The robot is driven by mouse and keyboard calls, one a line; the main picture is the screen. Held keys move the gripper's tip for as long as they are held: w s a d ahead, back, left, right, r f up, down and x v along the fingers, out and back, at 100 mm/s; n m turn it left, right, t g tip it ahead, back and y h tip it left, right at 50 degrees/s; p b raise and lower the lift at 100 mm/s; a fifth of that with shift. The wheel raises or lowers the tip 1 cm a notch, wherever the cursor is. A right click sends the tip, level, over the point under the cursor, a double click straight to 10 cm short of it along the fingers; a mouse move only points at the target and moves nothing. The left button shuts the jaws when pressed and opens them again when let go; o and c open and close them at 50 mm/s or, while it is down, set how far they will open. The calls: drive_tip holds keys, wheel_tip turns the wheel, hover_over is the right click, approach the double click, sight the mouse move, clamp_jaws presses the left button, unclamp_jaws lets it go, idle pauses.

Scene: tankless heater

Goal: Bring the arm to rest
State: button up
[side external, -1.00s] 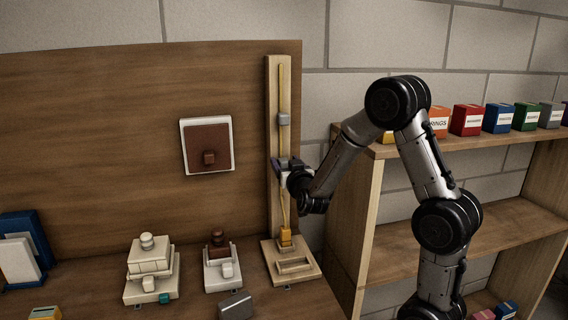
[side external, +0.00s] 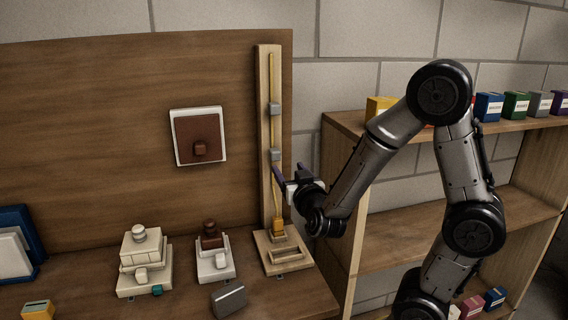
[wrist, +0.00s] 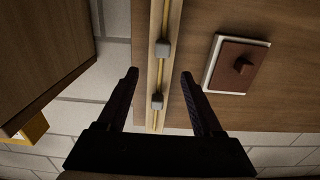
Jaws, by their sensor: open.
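My gripper (side external: 276,180) is open and empty just right of the tall wooden post (side external: 262,140) on the back board. In the wrist view my gripper's two dark fingers (wrist: 158,78) stand apart on either side of the post, with nothing gripped. A yellow cord (side external: 271,90) runs down the post through two grey clips (side external: 275,155), which also show in the wrist view (wrist: 157,101). At the post's foot a yellow plug-like piece (side external: 279,227) sits on a wooden base (side external: 283,262). Whether the fingers touch the post is hard to tell.
A brown square panel with a knob (side external: 199,138) is on the board to the left. Cream fixtures (side external: 142,262) and a grey block (side external: 229,299) are on the bench. A wooden shelf (side external: 400,250) with coloured boxes stands to the right, behind my arm.

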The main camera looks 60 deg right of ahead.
drive_tip(key=shift+v, duration=0.8)
wheel_tip(320, 180, up, 7)
drive_tip(key=a+t, duration=0.1)
drive_tip(key=t, duration=0.1)
drive_tip(key=a+r+n+t+y, duration=0.25)
drive_tip(key=a+n+y, duration=0.25)
drive_tip(key=a+y, duration=0.55)
drive_tip(key=s+a+f+n+g+y, duration=0.1)
drive_tip(key=s+a+f+n+g, duration=0.1)
drive_tip(key=s+f+g, duration=0.4)
drive_tip(key=s+a+f+n+g+y, duration=0.1)
drive_tip(key=s+f+g, duration=0.4)
drive_tip(key=s, duration=0.6)
drive_tip(key=shift+a+f+n+g, duration=0.35)
drive_tip(key=shift+a+f+n, duration=0.15)
drive_tip(key=shift+a+f, duration=0.1)
